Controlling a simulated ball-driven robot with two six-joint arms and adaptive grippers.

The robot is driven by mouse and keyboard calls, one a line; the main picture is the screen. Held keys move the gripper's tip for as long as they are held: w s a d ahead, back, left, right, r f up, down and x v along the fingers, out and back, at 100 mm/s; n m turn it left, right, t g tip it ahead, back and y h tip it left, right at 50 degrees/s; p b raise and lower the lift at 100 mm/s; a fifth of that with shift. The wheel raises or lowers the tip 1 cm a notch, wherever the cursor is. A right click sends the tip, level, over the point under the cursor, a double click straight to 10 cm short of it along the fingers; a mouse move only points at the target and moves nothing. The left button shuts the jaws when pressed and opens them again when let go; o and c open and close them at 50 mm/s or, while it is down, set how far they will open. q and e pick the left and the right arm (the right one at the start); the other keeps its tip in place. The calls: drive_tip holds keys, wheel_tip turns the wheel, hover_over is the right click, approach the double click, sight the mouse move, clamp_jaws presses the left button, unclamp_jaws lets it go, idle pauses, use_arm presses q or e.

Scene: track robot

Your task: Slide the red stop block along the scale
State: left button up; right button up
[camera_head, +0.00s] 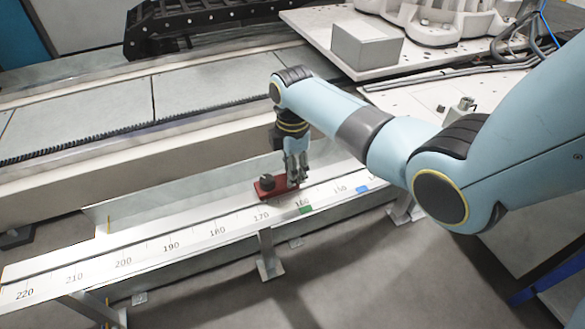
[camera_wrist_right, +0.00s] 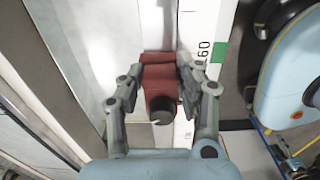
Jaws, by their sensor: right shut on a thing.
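The red stop block (camera_head: 268,187) sits on the white scale rail (camera_head: 140,246), between the printed 160 and 170. A dark round knob stands on its left end in the head view. My right gripper (camera_head: 297,182) reaches down from above and is shut on the block. In the right wrist view the red stop block (camera_wrist_right: 158,82) lies between the two fingers of my right gripper (camera_wrist_right: 160,88), with its black knob toward the camera. A green mark (camera_head: 305,209) lies on the scale near 160, and a blue mark (camera_head: 362,189) near 150. My left gripper is not in view.
The scale runs on posts from lower left to upper right, with clear rail left of the block toward 220. A long toothed track (camera_head: 110,134) runs behind it. A grey box (camera_head: 366,45) stands on the white carriage at the back.

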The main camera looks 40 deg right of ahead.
sight(272, 177)
clamp_jaws()
drive_tip(key=shift+a, duration=0.4)
drive_tip(key=a, duration=0.2)
drive_tip(key=w+a+p, duration=0.1)
drive_tip(key=a, duration=0.1)
drive_tip(key=shift+r, duration=0.2)
drive_tip(key=a, duration=0.2)
drive_tip(key=w+a, duration=0.1)
drive_tip(key=a, duration=0.4)
drive_tip(key=shift+w+a+f+p, duration=0.1)
drive_tip(key=shift+w+f+p, duration=0.15)
drive_tip(key=shift+w+p, duration=0.15)
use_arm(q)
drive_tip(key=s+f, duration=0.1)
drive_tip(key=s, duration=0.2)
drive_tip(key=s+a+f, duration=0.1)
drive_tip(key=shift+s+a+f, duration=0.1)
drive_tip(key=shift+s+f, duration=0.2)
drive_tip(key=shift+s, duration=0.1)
use_arm(e)
drive_tip(key=o, duration=1.2)
unclamp_jaws()
drive_tip(key=shift+r, duration=0.1)
